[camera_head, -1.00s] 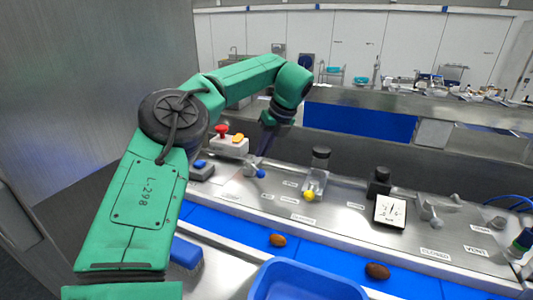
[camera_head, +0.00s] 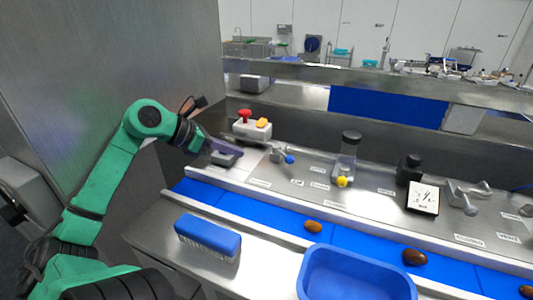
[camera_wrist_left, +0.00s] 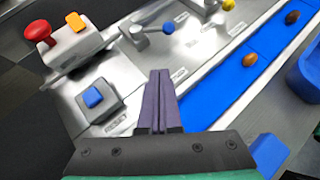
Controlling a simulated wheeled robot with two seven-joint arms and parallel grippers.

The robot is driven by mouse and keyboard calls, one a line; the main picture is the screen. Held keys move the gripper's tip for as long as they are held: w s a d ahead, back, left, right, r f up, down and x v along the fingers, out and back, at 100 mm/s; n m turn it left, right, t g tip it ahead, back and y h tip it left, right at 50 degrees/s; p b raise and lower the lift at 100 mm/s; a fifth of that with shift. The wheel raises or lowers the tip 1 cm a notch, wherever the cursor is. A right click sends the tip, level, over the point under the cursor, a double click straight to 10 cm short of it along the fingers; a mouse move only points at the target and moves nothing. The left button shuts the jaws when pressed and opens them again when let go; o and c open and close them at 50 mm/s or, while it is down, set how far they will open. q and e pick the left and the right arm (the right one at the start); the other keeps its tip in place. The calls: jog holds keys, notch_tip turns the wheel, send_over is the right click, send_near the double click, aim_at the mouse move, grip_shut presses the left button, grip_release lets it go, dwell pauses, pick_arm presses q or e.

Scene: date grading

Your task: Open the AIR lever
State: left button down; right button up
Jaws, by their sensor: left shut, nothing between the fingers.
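A grey lever with a blue knob (camera_head: 290,159) stands on the steel panel, its arm pointing right and toward the front. It also shows at the top of the left wrist view (camera_wrist_left: 168,28). The label writing is too small to read, so I cannot tell which is marked AIR. A second fitting has a yellow knob (camera_head: 342,182), further right. My left gripper (camera_head: 238,152) has purple fingers, shut and empty, left of the blue-knobbed lever and apart from it. In the left wrist view the closed fingertips (camera_wrist_left: 160,74) point toward the panel. My right gripper is out of view.
A blue-buttoned box (camera_wrist_left: 93,97) lies close to the fingers. A blue belt (camera_head: 262,213) carries brown dates; a blue brush (camera_head: 208,236) and blue tray (camera_head: 360,275) are in front.

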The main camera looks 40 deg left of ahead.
pick_arm(q)
jog(key=x, duration=0.6)
jog(key=shift+w+d+f, duration=0.2)
jog(key=shift+w+d, duration=0.05)
jog(key=b+x, duration=0.1)
jog(key=x, duration=0.1)
jog(key=b+x, duration=0.2)
jog(key=shift+s+a+f, duration=0.2)
jog(key=shift+f, duration=0.05)
jog(key=w, duration=0.2)
jog(key=w+d+r, duration=0.1)
jog(key=shift+w, duration=0.3)
jog(key=shift+w+d+r, duration=0.15)
jog(key=shift+w+r, duration=0.05)
jog(key=shift+w, duration=0.1)
jog(key=shift+s, duration=0.15)
jog(key=shift+b, duration=0.35)
